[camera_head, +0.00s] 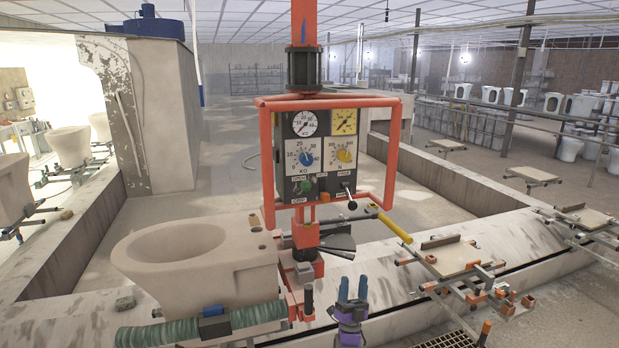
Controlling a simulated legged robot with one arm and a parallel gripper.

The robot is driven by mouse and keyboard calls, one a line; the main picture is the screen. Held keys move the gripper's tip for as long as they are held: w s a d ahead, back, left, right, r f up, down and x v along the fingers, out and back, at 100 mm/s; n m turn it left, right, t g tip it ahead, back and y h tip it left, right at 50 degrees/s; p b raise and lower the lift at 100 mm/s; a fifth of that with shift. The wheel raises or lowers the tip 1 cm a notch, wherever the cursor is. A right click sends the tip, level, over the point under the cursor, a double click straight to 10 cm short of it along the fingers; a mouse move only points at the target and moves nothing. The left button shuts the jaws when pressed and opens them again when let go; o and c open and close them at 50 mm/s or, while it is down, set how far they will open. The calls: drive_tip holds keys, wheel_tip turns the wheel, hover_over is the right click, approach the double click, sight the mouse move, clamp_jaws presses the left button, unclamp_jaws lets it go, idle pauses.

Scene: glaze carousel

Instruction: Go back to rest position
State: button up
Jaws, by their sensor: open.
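My gripper (352,290) is at the bottom centre of the head view, its two blue fingers pointing up and apart, with nothing between them. Its purple wrist (350,338) shows at the bottom edge. Just left of and above it hangs an orange-framed manipulator (263,150) with a dark control box (325,160) carrying dials, knobs and a lever. Its lower end (306,240) is at the right side of a beige toilet bowl (185,265). I cannot tell whether that end grips the bowl. My fingers appear apart from both.
An empty carrier (455,262) with metal arms stands right on the pale ledge (385,283). More bowls (68,147) stand at left, and shelved ceramics (570,148) at back right. The floor behind the manipulator looks clear.

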drive_tip(key=w+r+n+g+y, duration=0.65)
drive_tip(key=w+r+g, duration=0.25)
drive_tip(key=w+r, duration=0.35)
drive_tip(key=s+f+n+g, duration=0.1)
drive_tip(key=s+g, duration=1)
drive_tip(key=s, duration=2.5)
drive_tip(key=s+f+n+g, duration=0.1)
drive_tip(key=s+g, duration=1.1)
drive_tip(key=s, duration=2.5)
drive_tip(key=shift+d+f+n, duration=0.2)
drive_tip(key=shift+f+n, duration=0.05)
drive_tip(key=shift+n, duration=0.8)
drive_tip(key=shift+w+y, duration=0.1)
drive_tip(key=shift+y, duration=0.15)
drive_tip(key=shift+c, duration=0.2)
